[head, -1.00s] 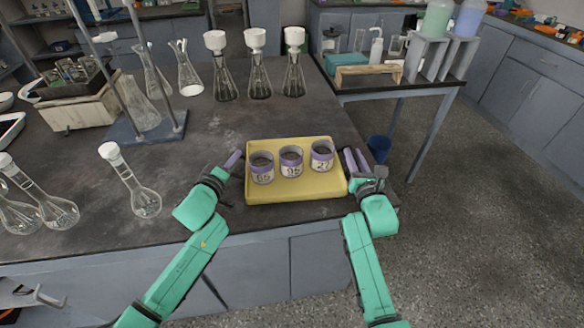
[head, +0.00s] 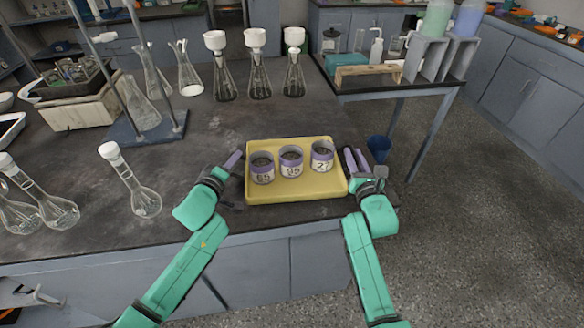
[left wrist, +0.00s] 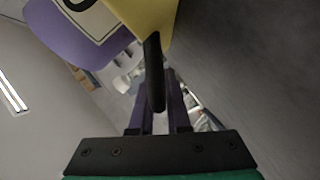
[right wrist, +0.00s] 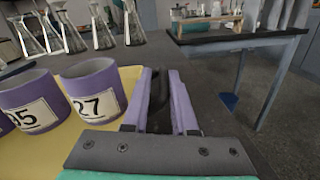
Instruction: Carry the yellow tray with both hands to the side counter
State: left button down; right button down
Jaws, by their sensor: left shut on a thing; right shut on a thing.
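The yellow tray (head: 300,190) is at the front right of the dark lab bench and looks level. Three round purple-and-white cups stand upright in it: one marked 65 (head: 262,168), one that looks like 95 (head: 291,162) and one marked 27 (head: 322,157). My left gripper (head: 237,160) is shut on the tray's left side; its purple fingers close around a dark handle in the left wrist view (left wrist: 158,95). My right gripper (head: 352,160) is shut on the dark handle at the tray's right side, also seen in the right wrist view (right wrist: 158,95). Whether the tray touches the bench is unclear.
The side counter (head: 400,88) stands back right across a floor gap, holding a wooden rack (head: 368,75), a teal box and bottles. A blue bin (head: 379,148) is on the floor by it. Funnel-topped flasks (head: 258,75) line the bench's back; a lone flask (head: 145,200) stands left.

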pick_arm(q)
jog(key=shift+a+f, duration=0.15)
jog(key=shift+a, duration=0.05)
pick_arm(e)
jog(key=shift+d, duration=0.2)
